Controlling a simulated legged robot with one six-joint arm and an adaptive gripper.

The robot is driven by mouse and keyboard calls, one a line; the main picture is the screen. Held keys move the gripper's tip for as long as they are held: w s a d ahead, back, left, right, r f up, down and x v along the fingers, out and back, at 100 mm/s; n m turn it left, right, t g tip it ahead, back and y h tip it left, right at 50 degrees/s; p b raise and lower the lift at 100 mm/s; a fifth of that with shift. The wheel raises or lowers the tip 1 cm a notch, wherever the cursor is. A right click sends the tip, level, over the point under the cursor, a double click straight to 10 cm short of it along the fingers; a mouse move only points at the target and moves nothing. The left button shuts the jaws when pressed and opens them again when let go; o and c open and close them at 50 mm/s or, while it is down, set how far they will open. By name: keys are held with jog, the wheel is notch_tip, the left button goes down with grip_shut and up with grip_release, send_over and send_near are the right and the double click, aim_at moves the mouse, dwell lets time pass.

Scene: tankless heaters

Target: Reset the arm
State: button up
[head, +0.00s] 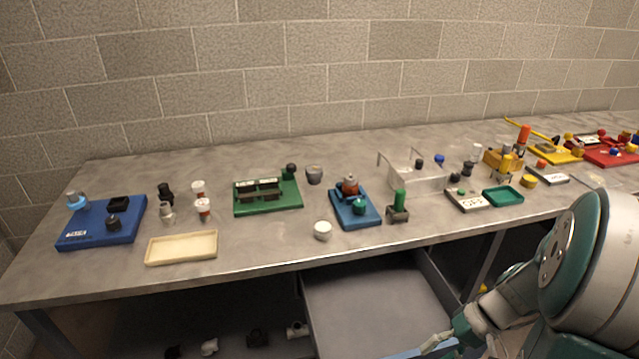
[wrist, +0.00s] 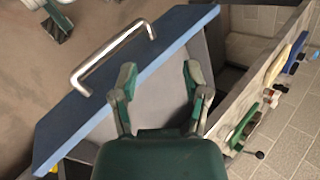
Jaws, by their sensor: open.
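My gripper shows in the wrist view (wrist: 160,84) with its two green and grey fingers spread apart and nothing between them. It is above an open drawer, behind the drawer's blue front panel (wrist: 180,25), which has a metal bar handle (wrist: 113,55). In the head view my arm comes in from the lower right. My gripper (head: 445,340) is low there, near the drawer's front edge, and partly cut off by the frame. The open grey drawer (head: 375,305) is under the workbench, and its floor looks empty in the head view.
The grey workbench (head: 120,275) holds a cream tray (head: 182,248), a blue base (head: 100,222), a green board (head: 267,196) and several small fittings. Bare bench surface lies between them. A block wall (head: 300,70) stands behind.

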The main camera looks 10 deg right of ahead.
jog(key=s+a+r+n+t+h, duration=0.1)
jog(key=a+r+n+t+h, duration=0.2)
jog(key=a+r, duration=1)
notch_tip(320, 180, up, 4)
jog(key=t+h, duration=0.2)
jog(key=h, duration=0.2)
jog(key=shift+s+a+n+t+h, duration=0.3)
jog(key=shift+s+n+h, duration=0.05)
jog(key=shift+n+h, duration=0.05)
jog(key=shift+d+f, duration=0.1)
